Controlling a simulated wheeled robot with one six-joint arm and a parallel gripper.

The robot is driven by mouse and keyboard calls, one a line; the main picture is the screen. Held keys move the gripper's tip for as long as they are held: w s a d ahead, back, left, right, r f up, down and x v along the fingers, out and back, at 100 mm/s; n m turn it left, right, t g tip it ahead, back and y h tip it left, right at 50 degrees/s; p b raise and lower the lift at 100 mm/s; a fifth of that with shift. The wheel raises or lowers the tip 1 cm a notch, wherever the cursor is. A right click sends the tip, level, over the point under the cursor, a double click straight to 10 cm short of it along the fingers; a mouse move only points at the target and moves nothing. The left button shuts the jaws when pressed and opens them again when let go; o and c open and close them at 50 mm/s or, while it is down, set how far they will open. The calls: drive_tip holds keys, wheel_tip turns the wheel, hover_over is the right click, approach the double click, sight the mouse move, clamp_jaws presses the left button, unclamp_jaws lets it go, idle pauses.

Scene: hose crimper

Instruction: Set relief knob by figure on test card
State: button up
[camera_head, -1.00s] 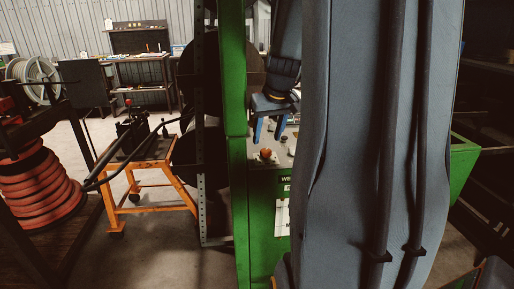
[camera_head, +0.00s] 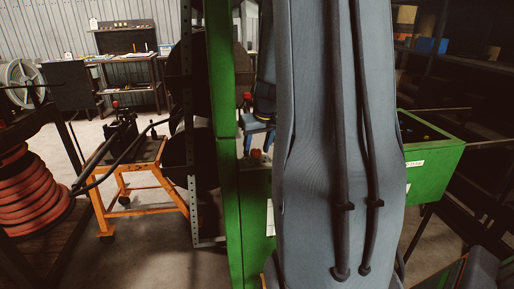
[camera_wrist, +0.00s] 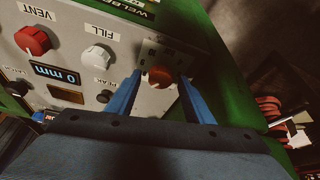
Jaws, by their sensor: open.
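In the wrist view a control panel (camera_wrist: 150,107) shows upside down. A red-orange knob (camera_wrist: 163,77) sits between the blue fingertips of my gripper (camera_wrist: 161,75), which is open. The label by this knob is in shadow and I cannot read it. I cannot tell whether the fingers touch it. The head view shows my gripper (camera_head: 257,150) at the same knob (camera_head: 256,155) on top of the green machine. A white card (camera_head: 270,217) on the green front is mostly hidden behind my arm; its figure cannot be read.
Beside the knob are a white FILL knob (camera_wrist: 98,57), a red VENT knob (camera_wrist: 33,40), a black PEAK knob (camera_wrist: 104,96) and a display (camera_wrist: 55,75) reading 0 mm. A green post (camera_head: 222,110) stands close left of my gripper. An orange cart (camera_head: 130,165) stands left.

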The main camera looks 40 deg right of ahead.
drive_tip(key=c, duration=1)
drive_tip(key=shift+n+b, duration=0.3)
drive_tip(key=shift+b, duration=0.25)
drive_tip(key=shift+d+f+n+y+b, duration=0.15)
drive_tip(key=shift+n+y+b, duration=0.25)
drive_tip(key=shift+n+b, duration=0.7)
drive_tip(key=shift+n+y+b, duration=0.8)
drive_tip(key=shift+n+b, duration=0.7)
drive_tip(key=shift+n, duration=0.2)
drive_tip(key=o, duration=1)
